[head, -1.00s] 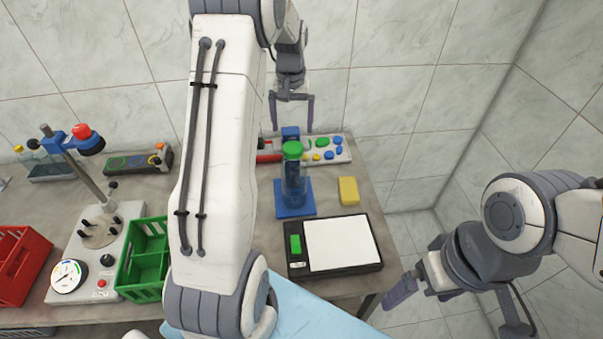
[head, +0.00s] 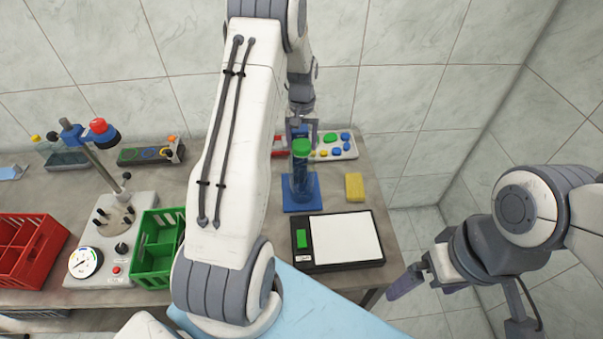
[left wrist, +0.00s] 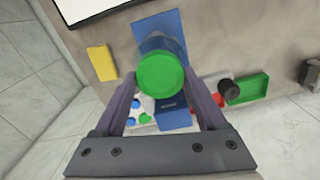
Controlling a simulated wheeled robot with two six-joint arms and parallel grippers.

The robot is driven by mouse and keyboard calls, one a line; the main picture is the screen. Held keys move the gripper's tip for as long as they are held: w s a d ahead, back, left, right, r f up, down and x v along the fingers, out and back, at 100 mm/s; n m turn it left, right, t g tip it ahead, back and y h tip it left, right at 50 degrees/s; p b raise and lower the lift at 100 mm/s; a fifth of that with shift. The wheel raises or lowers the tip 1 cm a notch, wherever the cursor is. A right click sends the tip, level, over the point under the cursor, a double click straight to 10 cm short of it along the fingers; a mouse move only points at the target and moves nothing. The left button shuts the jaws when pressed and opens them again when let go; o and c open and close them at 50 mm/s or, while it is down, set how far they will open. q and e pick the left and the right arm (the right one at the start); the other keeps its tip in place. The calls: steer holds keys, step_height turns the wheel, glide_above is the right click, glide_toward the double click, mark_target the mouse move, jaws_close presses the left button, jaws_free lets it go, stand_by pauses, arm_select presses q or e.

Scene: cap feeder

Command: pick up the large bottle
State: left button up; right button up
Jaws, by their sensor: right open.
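The large bottle (head: 301,180) is a tall blue cylinder with a green cap, upright on a blue square base on the table in the head view. In the left wrist view its green cap (left wrist: 162,75) faces the camera. My left gripper (head: 302,138) is open and pointing down by the cap, at the bottle's far side. In the left wrist view its fingers are spread, with tips on either side of the cap's near edge; I cannot tell if they touch it. My right gripper (head: 405,284) is open and empty, off the table's right side.
A yellow block (head: 354,187) lies right of the bottle, and a black-framed white pad (head: 378,262) lies in front. Behind is a tray of coloured pieces (head: 338,156). Left are a green crate (head: 152,272), a gauge stand (head: 84,262) and a red crate (head: 62,236).

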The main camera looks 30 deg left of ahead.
arm_select(q)
jaws_close()
steer(key=shift+w+r, duration=0.1)
steer(key=shift+r, duration=0.05)
